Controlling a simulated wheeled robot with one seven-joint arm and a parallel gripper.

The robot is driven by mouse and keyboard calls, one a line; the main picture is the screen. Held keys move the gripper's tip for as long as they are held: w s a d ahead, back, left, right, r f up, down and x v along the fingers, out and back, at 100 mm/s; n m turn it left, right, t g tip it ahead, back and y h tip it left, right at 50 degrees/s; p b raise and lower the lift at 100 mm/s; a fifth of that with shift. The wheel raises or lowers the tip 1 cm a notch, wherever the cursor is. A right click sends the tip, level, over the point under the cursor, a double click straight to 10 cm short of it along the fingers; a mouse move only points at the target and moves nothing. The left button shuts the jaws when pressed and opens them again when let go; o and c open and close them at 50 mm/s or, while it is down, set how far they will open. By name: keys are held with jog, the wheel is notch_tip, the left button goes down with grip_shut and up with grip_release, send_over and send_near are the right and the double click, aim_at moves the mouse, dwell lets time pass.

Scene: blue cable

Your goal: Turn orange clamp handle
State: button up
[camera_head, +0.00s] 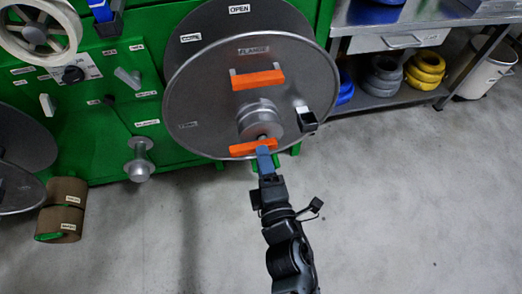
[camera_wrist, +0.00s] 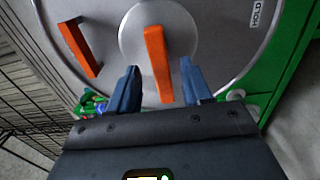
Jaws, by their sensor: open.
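The orange clamp handle (camera_head: 252,147) is a flat bar at the hub of a large grey metal flange disc (camera_head: 210,75). In the wrist view the clamp handle (camera_wrist: 157,62) runs from the round hub down between my fingers. My gripper (camera_head: 265,153) reaches up to the handle from below. In the wrist view my gripper (camera_wrist: 160,84) is open, with one blue finger on each side of the handle's lower end and visible gaps at both sides. The hub (camera_wrist: 128,35) is partly behind the handle.
A second orange handle (camera_head: 258,79) is on the disc's upper part, and a black-and-white knob (camera_head: 307,119) sits at right. The green machine (camera_head: 115,100) stands behind. A shelf (camera_head: 400,95) with cable coils stands at right. The floor (camera_head: 400,200) is clear at lower right.

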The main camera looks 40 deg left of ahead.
aim_at(253, 147)
jog(key=shift+x, duration=1.65)
grip_shut()
